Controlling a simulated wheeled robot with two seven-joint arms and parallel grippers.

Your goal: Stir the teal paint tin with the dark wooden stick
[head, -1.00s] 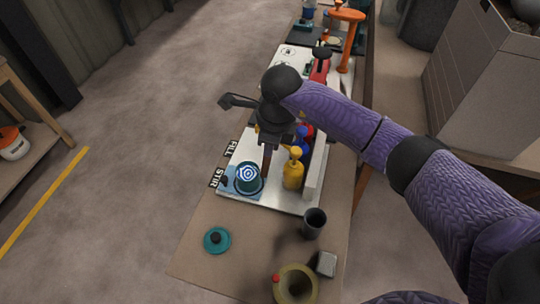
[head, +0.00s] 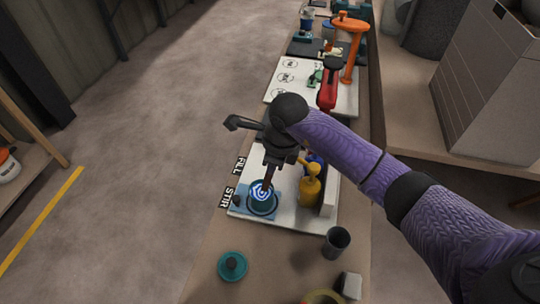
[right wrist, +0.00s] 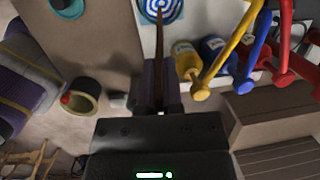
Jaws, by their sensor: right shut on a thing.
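The teal paint tin (head: 262,204) stands open on the pale board by the STIR label, with a blue and white spiral on its paint. It also shows at the top of the right wrist view (right wrist: 157,10). My right gripper (head: 279,157) is shut on the dark wooden stick (head: 267,176), above and slightly right of the tin. The stick points down, and its lower end overlaps the tin's mouth in both views. It also shows in the right wrist view (right wrist: 159,60). I cannot tell how deep the tip is. My left gripper is not in view.
A yellow pump bottle (head: 310,190) stands close right of the tin; blue and red ones are beside it. A teal lid (head: 232,266), a dark cup (head: 336,242) and a grey block (head: 349,285) sit nearer on the bench. A red item (head: 328,88) is farther back.

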